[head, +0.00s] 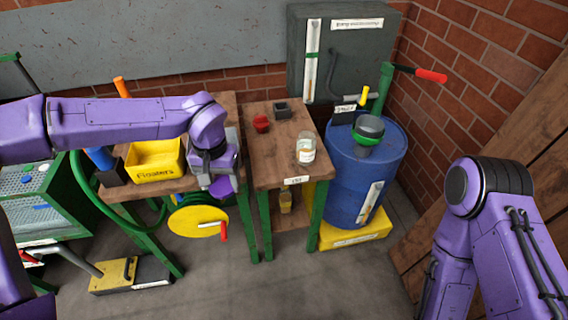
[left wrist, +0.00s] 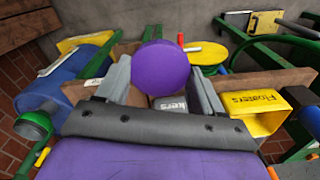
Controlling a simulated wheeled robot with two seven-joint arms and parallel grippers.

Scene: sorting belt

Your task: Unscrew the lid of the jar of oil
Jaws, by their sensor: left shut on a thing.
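A clear glass jar (head: 306,149) with a pale label and yellowish contents stands upright on the right wooden bench; I cannot tell whether its lid is on. A smaller yellowish jar (head: 285,202) stands on the shelf below. My left gripper (head: 222,182) is over the front of the left bench, well to the left of the glass jar. It is shut on a purple round piece (head: 221,188), which shows as a flat disc between the fingers in the left wrist view (left wrist: 160,68). My right arm shows at the right, but its gripper is out of view.
A yellow "Floaters" bin (head: 155,161) is left of my gripper, and a yellow crank wheel (head: 198,221) is below it. A red cup-like item (head: 261,123) and a small dark block (head: 282,109) sit on the right bench (head: 272,164). A blue barrel (head: 364,170) stands beside it.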

